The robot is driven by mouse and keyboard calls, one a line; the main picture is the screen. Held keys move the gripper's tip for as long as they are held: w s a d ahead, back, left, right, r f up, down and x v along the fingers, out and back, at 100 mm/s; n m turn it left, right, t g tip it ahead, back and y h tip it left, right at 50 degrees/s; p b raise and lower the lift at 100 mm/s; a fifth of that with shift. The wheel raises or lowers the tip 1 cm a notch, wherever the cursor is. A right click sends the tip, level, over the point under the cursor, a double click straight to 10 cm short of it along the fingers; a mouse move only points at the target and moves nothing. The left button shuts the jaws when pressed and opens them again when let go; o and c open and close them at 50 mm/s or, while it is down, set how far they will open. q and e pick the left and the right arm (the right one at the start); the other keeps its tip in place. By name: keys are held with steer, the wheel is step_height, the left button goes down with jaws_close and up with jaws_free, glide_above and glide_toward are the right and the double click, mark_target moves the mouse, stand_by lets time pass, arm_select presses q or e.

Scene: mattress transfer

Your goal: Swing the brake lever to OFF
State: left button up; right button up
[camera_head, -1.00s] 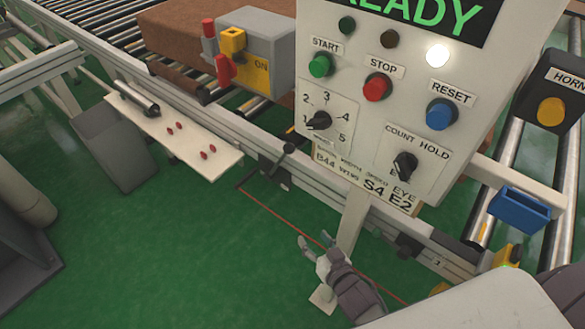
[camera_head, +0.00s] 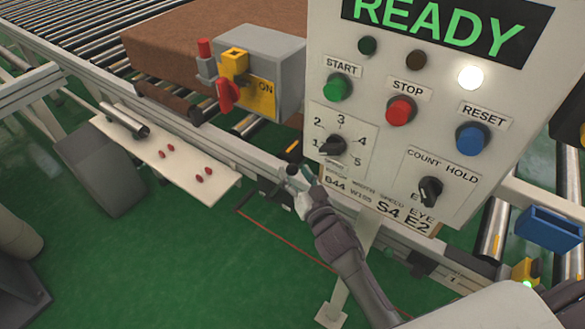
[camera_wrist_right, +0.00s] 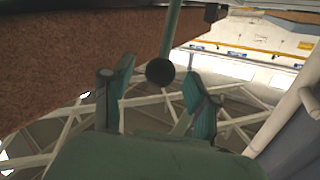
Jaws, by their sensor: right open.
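The brake lever, a thin rod with a round black knob (camera_wrist_right: 160,71), shows in the right wrist view between and just beyond my two fingertips. The rod runs upward from the knob in that picture. My right gripper (camera_head: 296,172) is at the conveyor's side rail, below the control panel in the head view, and it also shows in the wrist view (camera_wrist_right: 156,92). It is open, with its pads apart on either side of the knob and a gap showing. In the head view my fingers largely hide the lever. No OFF mark is readable there. My left gripper is not in view.
The control panel (camera_head: 400,150) stands close at the right of my gripper. A grey box with a red handle and ON label (camera_head: 262,94) sits left. A brown mattress (camera_head: 175,45) lies on rollers. A white shelf (camera_head: 190,165) juts out at left. Green floor is free in front.

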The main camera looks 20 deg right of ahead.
steer(key=shift+w+a, duration=0.15)
steer(key=shift+w, duration=0.8)
jaws_close()
